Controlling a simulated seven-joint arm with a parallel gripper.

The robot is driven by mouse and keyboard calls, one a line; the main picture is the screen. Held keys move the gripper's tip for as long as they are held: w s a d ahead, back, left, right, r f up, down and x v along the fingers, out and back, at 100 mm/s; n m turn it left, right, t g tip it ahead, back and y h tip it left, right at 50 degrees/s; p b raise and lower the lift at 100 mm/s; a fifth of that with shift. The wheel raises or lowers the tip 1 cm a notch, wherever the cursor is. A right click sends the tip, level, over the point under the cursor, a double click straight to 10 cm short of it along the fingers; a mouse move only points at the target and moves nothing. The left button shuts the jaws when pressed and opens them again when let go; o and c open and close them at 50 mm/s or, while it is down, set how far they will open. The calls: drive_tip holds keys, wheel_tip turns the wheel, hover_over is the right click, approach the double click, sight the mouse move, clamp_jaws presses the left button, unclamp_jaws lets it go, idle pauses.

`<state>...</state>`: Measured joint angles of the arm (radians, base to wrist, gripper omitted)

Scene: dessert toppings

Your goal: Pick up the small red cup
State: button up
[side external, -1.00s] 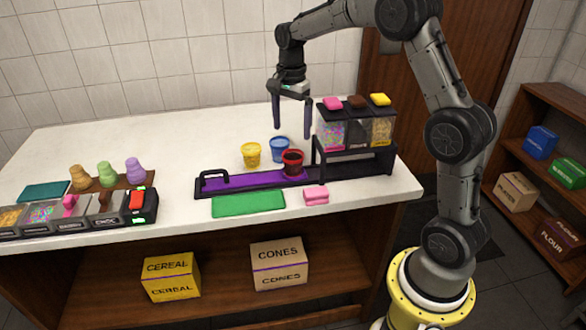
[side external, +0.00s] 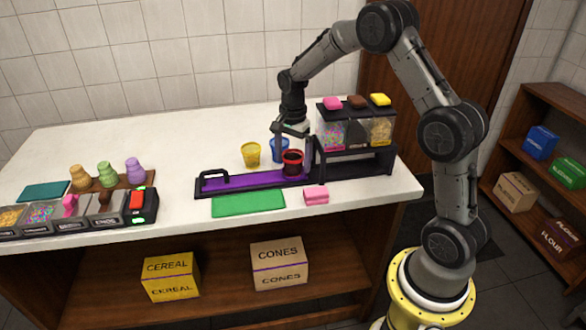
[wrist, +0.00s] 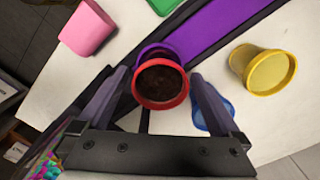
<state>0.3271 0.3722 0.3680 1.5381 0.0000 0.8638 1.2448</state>
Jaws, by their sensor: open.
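The small red cup (side external: 292,163) stands upright on the right end of the purple tray (side external: 225,182), beside the topping rack. In the wrist view the red cup (wrist: 160,84) shows from above, with a dark brown filling. My gripper (side external: 293,143) is lowered close to the cup. In the wrist view the fingers of my gripper (wrist: 155,82) are apart, one on either side of the cup, with gaps visible near it. I cannot tell whether the fingertips reach below the rim.
A blue cup (side external: 279,150) stands just behind the red cup, and a yellow cup (side external: 251,155) to its left. The rack (side external: 350,160) with topping containers is close on the right. A pink block (side external: 316,195) and green mat (side external: 248,203) lie in front.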

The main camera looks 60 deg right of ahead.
clamp_jaws()
drive_tip(key=shift+r, duration=0.1)
idle(0.3)
drive_tip(key=shift+r, duration=0.1)
